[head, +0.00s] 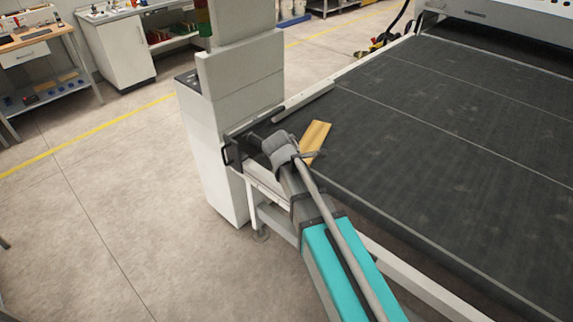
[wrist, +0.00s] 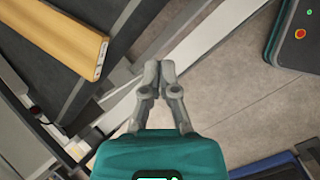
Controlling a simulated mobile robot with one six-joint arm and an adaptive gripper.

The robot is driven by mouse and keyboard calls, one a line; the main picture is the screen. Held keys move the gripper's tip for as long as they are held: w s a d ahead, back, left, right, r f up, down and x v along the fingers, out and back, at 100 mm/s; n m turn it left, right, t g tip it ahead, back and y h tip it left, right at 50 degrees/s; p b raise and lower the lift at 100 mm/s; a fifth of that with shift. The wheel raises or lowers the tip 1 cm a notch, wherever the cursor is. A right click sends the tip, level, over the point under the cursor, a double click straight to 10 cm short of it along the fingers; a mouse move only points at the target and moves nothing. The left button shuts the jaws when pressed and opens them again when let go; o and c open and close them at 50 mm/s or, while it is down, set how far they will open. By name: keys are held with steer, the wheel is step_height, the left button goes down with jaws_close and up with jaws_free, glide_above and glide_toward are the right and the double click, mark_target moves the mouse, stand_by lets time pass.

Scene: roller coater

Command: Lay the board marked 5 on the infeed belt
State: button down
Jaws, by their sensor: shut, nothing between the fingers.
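A light wooden board (head: 315,136) lies flat on the dark infeed belt (head: 430,110), near the belt's left corner. In the wrist view the board (wrist: 55,38) is at the upper left, with a small pale label on its end face; the mark is too small to read. My gripper (wrist: 160,70) is shut and empty, its fingertips together. In the wrist view it is to the right of the board and apart from it, over the belt's edge rail and floor. In the head view my arm's end hides most of the gripper.
A tall grey-white machine column (head: 240,90) stands left of the belt's corner. A pale rail (head: 305,102) runs along the belt's side. A white cabinet (head: 125,50) and a workbench (head: 40,45) stand at the back left. The floor on the left is clear.

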steer(key=w+a+n+t+b, duration=0.1)
steer(key=w+a+n+t, duration=0.2)
steer(key=a+n, duration=0.6)
steer(key=a+r, duration=0.1)
steer(key=a, duration=0.3)
steer(key=shift+h, duration=0.4)
steer(key=shift+w+d+f+b, duration=0.1)
steer(key=shift+w+f+b, duration=0.1)
steer(key=shift+b, duration=0.15)
steer(key=b+x, duration=0.7)
steer(key=x, duration=0.2)
steer(key=shift+w+d+f, duration=0.1)
steer(key=shift+w+f, duration=0.05)
steer(key=shift+f, duration=0.05)
steer(key=shift+w+d, duration=0.65)
steer(key=shift+w, duration=0.2)
steer(key=shift+w+d, duration=0.65)
steer(key=shift+w, duration=0.2)
steer(key=shift+a, duration=0.1)
